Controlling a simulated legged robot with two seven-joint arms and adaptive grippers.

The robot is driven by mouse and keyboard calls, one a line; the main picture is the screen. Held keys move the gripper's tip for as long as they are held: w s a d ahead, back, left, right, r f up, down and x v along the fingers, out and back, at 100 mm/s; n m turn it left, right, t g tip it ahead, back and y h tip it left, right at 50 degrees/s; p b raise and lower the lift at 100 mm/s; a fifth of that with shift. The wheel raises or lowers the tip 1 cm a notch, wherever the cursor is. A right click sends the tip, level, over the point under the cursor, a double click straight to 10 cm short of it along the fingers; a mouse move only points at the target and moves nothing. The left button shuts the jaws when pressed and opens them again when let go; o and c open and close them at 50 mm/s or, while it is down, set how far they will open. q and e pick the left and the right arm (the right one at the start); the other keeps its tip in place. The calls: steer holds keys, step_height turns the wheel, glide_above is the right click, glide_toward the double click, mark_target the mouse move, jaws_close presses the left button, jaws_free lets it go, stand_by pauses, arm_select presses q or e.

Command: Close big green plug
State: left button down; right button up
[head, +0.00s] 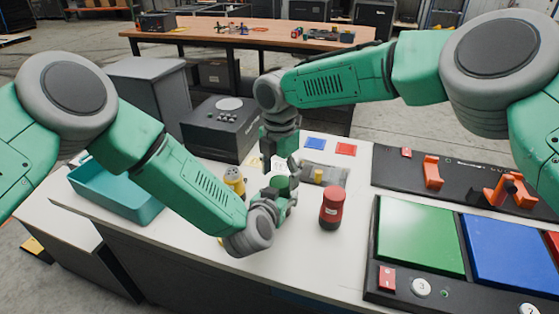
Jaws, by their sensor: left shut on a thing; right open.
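My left gripper (288,190) is low over the white table, left of the red cylinder. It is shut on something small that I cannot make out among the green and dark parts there. My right gripper (280,160) comes down from above, just behind the left one, and is open. The two grippers are very close and overlap in the view, so I cannot tell whether they touch.
A red cylinder (332,208) and a yellow-and-dark cylinder (235,181) stand beside the grippers. A teal bin (115,195) is at left, a black box (222,130) behind. At right are a panel with orange handles (433,172) and a green plate (420,238).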

steer(key=shift+f, duration=1.05)
